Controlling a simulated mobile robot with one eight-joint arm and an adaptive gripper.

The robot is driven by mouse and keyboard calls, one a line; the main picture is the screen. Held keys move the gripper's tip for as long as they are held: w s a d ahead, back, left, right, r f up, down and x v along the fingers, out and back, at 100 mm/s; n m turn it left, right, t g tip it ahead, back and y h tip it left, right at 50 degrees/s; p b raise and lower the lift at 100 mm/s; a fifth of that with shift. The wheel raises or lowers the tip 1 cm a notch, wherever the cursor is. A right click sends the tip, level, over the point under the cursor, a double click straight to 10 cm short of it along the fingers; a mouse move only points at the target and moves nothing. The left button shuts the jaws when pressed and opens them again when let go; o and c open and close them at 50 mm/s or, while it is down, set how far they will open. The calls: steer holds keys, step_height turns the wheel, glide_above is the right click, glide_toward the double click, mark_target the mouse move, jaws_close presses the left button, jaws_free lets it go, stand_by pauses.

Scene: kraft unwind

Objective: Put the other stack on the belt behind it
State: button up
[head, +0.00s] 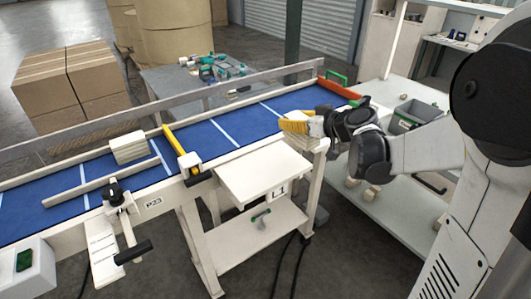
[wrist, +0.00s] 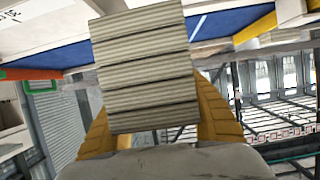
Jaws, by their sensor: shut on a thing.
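My gripper (head: 300,122) is at the near edge of the blue belt (head: 232,127), toward its right end. In the wrist view its yellow fingers are shut on a stack (wrist: 145,70) of several pale, ridged flat pieces. In the head view the held stack is mostly hidden by the gripper. Another pale stack (head: 128,147) sits on the left part of the belt, left of the yellow bar (head: 173,141).
A white shelf (head: 262,177) labelled L1 juts out in front of the belt and looks empty. An orange stop (head: 338,88) closes the belt's right end. A metal rail runs along the far side. The belt between the yellow bar and my gripper is clear.

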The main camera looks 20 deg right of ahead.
steer(key=w+a+f+b, duration=0.1)
steer(key=a+f, duration=0.1)
steer(key=w+a+f, duration=0.1)
steer(key=a, duration=0.2)
steer(key=w+a+f+b, duration=0.1)
steer(key=a+f, duration=0.1)
steer(key=a, duration=0.1)
steer(key=shift+a+f+b, duration=0.1)
steer(key=shift+f+b, duration=1.1)
steer(key=shift+f, duration=0.95)
steer(key=shift+f, duration=0.25)
steer(key=o, duration=1.2)
steer(key=shift+r, duration=0.1)
